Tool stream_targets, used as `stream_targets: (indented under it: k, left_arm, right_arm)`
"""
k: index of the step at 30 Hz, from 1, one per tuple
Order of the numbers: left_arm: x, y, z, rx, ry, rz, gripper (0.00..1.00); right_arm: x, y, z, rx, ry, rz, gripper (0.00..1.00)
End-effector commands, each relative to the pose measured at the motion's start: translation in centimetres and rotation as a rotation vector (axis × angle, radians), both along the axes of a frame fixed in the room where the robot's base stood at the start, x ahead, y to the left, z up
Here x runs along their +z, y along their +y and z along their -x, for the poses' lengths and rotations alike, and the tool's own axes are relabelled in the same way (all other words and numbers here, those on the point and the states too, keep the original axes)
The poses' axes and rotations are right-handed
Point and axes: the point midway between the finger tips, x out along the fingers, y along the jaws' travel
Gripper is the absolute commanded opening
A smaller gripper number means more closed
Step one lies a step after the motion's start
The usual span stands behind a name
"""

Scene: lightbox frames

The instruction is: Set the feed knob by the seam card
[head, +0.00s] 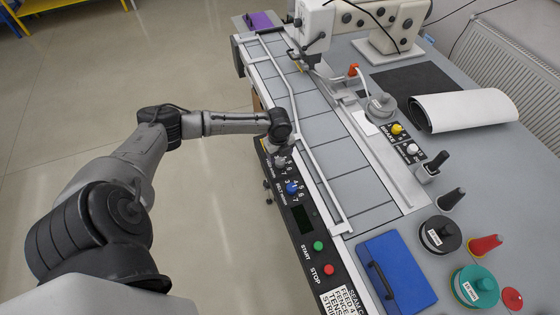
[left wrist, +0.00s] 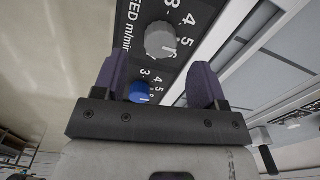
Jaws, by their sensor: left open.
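The grey feed knob (head: 280,162) sits on the black control panel, beside a ring of white numbers. In the left wrist view the grey knob (left wrist: 160,40) lies just past the fingertips, next to the "FEED m/min" lettering; I cannot tell its exact setting. My left gripper (left wrist: 158,64) is open, its two purple fingers apart with nothing held between them. In the head view my left wrist hangs over the panel just above the knob and its fingertips are hidden. The white seam card (head: 343,301) is at the bottom, its text cut off by the frame. My right gripper is not seen.
A blue knob (head: 291,188) is close to the feed knob. A green START button (head: 318,246) and red STOP button (head: 329,269) are further along the panel. A blue case (head: 400,272) and several thread spools stand at right. The sewing head (head: 312,25) is at the back.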

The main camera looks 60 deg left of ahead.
Motion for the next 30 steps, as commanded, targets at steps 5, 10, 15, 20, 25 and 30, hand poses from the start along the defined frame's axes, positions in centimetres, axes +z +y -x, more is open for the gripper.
stream_targets:
  k: [5,10,15,20,25,30]
  left_arm:
    - [-2.8,-0.1,0.0,0.001,0.002,0.002,0.65]
    - [-4.4,-0.1,-0.1,0.001,0.000,0.001,0.65]
    - [-5.2,0.0,-0.1,0.000,0.000,0.000,0.65]
    - [-5.3,0.0,-0.1,0.000,0.000,0.000,0.65]
    - [-5.3,0.0,-0.1,0.000,0.000,0.000,0.65]
    - [-5.3,0.0,-0.1,0.000,0.000,0.000,0.49]
  right_arm:
    - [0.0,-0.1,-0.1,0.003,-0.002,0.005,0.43]
    - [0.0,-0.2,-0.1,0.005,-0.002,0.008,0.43]
    - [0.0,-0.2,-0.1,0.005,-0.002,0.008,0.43]
    - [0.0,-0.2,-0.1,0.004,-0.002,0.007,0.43]
    - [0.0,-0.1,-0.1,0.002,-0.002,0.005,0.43]
    - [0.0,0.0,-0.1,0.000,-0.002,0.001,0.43]
